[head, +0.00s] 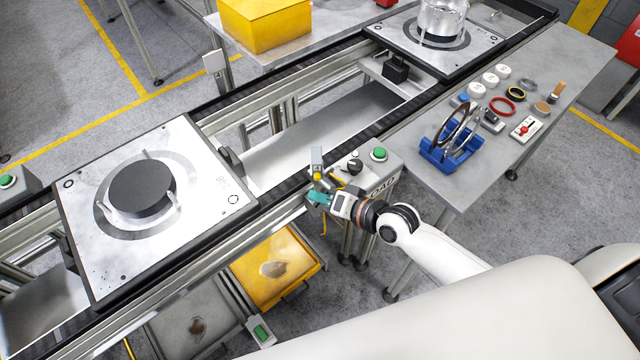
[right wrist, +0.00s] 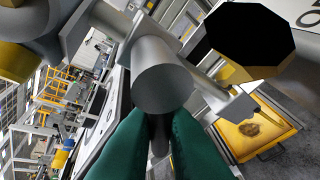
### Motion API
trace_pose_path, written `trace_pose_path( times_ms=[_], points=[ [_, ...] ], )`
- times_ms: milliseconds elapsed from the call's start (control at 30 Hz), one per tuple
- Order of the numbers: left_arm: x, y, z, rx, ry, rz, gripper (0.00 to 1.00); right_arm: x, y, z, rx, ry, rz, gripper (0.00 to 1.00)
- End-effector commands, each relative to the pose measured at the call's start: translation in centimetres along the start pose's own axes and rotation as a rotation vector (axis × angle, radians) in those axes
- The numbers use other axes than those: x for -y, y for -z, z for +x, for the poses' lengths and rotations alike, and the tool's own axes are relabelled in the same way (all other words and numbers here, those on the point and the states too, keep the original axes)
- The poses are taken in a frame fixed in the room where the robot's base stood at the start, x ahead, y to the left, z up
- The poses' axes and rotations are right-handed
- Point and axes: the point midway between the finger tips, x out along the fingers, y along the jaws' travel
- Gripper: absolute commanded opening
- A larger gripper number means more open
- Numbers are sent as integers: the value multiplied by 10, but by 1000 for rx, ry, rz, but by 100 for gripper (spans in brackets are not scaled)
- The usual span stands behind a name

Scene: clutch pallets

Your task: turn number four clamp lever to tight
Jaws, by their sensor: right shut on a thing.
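My right gripper (head: 317,198) reaches to the near rail of the conveyor, beside a control box. Its teal fingers are shut on a small lever there. In the right wrist view the fingers (right wrist: 158,140) close around a dark shaft below a grey, round-ended lever (right wrist: 162,78). A small grey and yellow fitting (head: 316,166) stands at the rail just beyond the fingers. No number on the lever can be read, and its tight mark is not visible. My left gripper is not in view.
The control box (head: 381,187) has a black knob and a green button. A pallet (head: 230,180) with a dark disc sits on the conveyor at left, another (head: 480,50) at top right. A table (head: 440,185) holds a blue rack. A yellow bin (head: 310,262) is below.

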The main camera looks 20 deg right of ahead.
Motion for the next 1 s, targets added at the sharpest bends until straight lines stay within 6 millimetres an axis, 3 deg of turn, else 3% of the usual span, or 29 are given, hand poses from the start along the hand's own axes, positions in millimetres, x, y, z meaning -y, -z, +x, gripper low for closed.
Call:
trace_pose_path(
  times_ms=[33,400,633,1000],
  points=[
    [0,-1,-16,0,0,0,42,-4,-2,-3,6,21,-35,0],
    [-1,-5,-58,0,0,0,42,8,-3,0,74,163,-349,0],
    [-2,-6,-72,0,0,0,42,16,-6,0,116,248,-536,0],
    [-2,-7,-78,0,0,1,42,23,-10,0,165,347,-759,0]
  ],
)
